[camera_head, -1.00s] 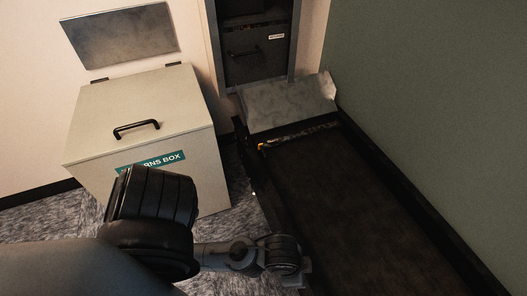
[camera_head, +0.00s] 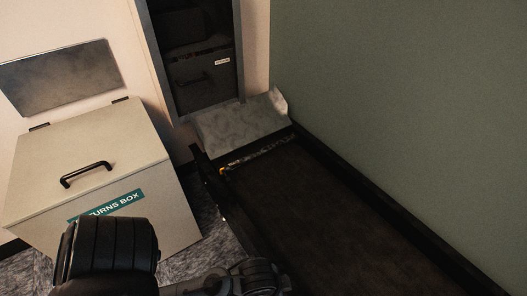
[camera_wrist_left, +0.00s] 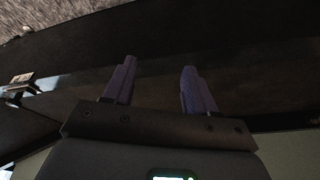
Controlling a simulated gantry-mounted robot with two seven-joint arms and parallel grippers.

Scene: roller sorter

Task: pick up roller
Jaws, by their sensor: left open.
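No loose roller can be made out for certain in either view. A narrow mottled bar (camera_head: 262,158) lies across the far end of the dark conveyor belt (camera_head: 320,215), with a small orange spot at its left end. In the left wrist view my left gripper (camera_wrist_left: 154,80) is open, its two purple fingers apart with nothing between them. They show against a dark surface with a grey strip across it. In the head view my left arm comes in at the bottom, and its fingers are out of frame. My right gripper is not in view.
A beige returns box (camera_head: 120,150) with a black handle stands left of the belt. A grey sloped chute plate (camera_head: 240,118) leads from a dark wall opening (camera_head: 195,50) to the belt's far end. A green wall (camera_head: 420,100) borders the belt on the right.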

